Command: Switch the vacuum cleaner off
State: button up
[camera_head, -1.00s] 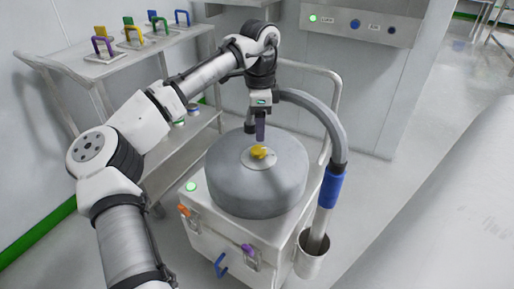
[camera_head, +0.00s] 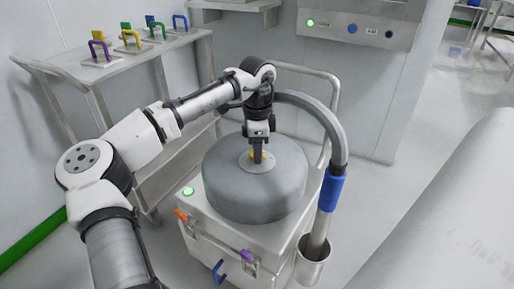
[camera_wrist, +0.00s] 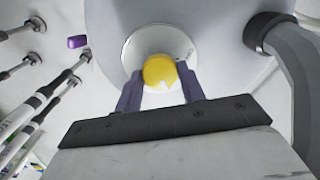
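The vacuum cleaner is a pale box with a grey round drum lid (camera_head: 280,190) and a hose at its right. A yellow knob (camera_wrist: 160,72) with a white pointer mark sits on a light round plate (camera_wrist: 135,42) on top of the lid. In the wrist view my gripper (camera_wrist: 160,85) has its two purple-grey fingers on either side of the knob, apart from each other; I cannot tell whether they touch it. In the head view my gripper (camera_head: 257,155) points down over the knob and hides most of it. A green light (camera_head: 188,191) glows on the box corner.
The hose (camera_head: 335,140) with its blue grip (camera_head: 331,190) rises close on the right of my gripper. A shelf cart (camera_head: 60,65) with coloured handles stands at the left. A wall panel (camera_head: 358,27) with a green light is behind.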

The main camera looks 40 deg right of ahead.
jog(key=c, duration=0.4)
